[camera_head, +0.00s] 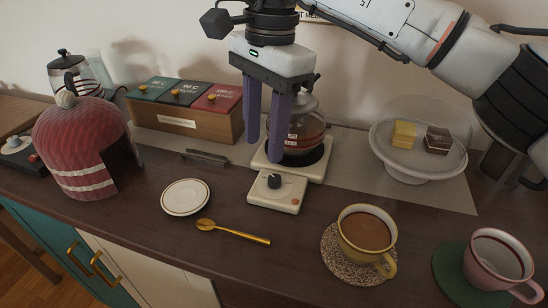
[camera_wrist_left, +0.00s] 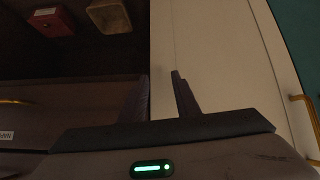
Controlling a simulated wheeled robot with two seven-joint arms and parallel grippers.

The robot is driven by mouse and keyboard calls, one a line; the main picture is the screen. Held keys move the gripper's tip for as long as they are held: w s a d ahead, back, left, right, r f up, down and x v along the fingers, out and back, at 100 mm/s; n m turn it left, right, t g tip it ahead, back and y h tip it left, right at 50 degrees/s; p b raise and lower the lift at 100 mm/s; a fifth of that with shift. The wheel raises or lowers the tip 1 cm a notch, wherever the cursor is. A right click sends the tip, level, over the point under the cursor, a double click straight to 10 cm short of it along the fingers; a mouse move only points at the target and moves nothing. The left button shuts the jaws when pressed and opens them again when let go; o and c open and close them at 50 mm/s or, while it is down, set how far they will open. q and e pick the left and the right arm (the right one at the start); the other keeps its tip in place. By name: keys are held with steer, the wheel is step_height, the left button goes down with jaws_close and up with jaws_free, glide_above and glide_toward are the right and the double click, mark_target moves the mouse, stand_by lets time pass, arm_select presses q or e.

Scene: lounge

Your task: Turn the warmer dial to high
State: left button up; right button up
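The warmer (camera_head: 318,172) is a cream plate with a glass coffee pot (camera_head: 305,130) on it. Its control box at the front carries a black dial (camera_head: 274,181) with a light mark on top, and a small orange spot at the box's right. My right gripper (camera_head: 264,150) is open, its two purple fingers pointing down with a clear gap between them. They hang above and behind the dial, in front of the pot's left side, and hold nothing. My left gripper shows only in the left wrist view (camera_wrist_left: 160,78), its dark fingers apart and empty.
A yellow mug (camera_head: 366,229) on a coaster and a pink mug (camera_head: 497,265) stand at right. A gold spoon (camera_head: 232,232) and a saucer (camera_head: 185,197) lie in front. A tea box (camera_head: 190,130), a red cosy (camera_head: 80,140) and a cake stand (camera_head: 415,165) flank the warmer.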

mark_target(275, 177)
steer(key=shift+t+h, duration=0.3)
steer(key=shift+h, duration=0.1)
steer(key=f, duration=0.3)
steer(key=d+f, duration=0.1)
steer(key=f, duration=0.2)
steer(key=w+f, duration=0.1)
steer(key=f, duration=0.1)
steer(key=shift+d+f+b, duration=0.4)
jaws_close()
